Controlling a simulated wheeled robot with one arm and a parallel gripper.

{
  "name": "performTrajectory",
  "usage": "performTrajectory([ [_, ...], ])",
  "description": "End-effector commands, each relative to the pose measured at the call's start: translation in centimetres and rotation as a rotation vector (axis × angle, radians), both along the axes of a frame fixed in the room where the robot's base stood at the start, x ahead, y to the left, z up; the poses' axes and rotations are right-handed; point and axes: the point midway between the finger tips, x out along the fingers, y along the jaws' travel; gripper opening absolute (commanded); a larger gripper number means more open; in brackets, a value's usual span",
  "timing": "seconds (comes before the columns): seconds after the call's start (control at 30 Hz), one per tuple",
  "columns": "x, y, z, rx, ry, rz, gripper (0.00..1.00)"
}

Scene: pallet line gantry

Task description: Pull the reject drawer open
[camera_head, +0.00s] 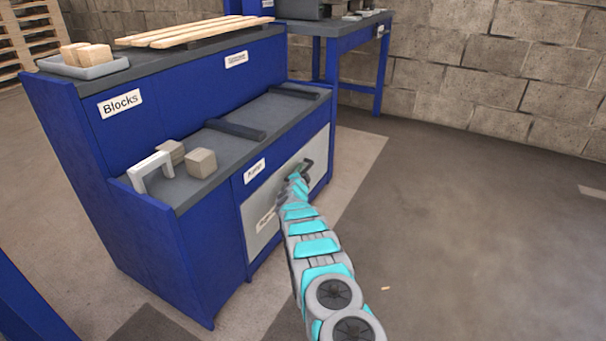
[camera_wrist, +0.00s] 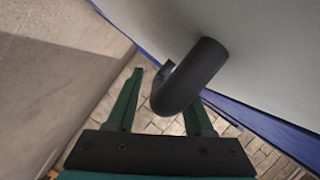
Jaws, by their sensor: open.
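The reject drawer has a light grey front (camera_head: 262,207) set in the blue workbench and looks flush with it, so shut. A dark bar handle (camera_head: 307,166) stands out near its upper right. My gripper (camera_head: 297,178) is at the handle, and my arm partly covers the drawer front. In the wrist view the handle (camera_wrist: 198,72) is a thick dark bent bar coming off the pale drawer front (camera_wrist: 258,60). My gripper's green fingers (camera_wrist: 160,90) are open, with the bend of the handle showing between them. I cannot tell whether either finger touches it.
The bench top holds wooden blocks (camera_head: 201,162), a white arch (camera_head: 150,170) and dark bars (camera_head: 235,129). Above is a shelf with a grey tray (camera_head: 83,65) and wooden slats (camera_head: 210,30). Open floor (camera_head: 460,230) lies right of the drawer. Another blue table (camera_head: 345,28) stands behind.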

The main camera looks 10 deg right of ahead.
Motion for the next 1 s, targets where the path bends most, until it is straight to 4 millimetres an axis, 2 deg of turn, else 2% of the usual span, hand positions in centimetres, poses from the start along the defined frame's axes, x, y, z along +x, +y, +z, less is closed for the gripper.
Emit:
performTrajectory([
  [0.2, 0.00, 0.02, -0.01, 0.000, 0.000, 0.000, 0.52],
  [0.67, -0.01, 0.04, -0.04, 0.000, 0.000, 0.000, 0.00],
  [1.0, -0.02, 0.03, -0.07, 0.000, 0.001, -0.001, 0.00],
])
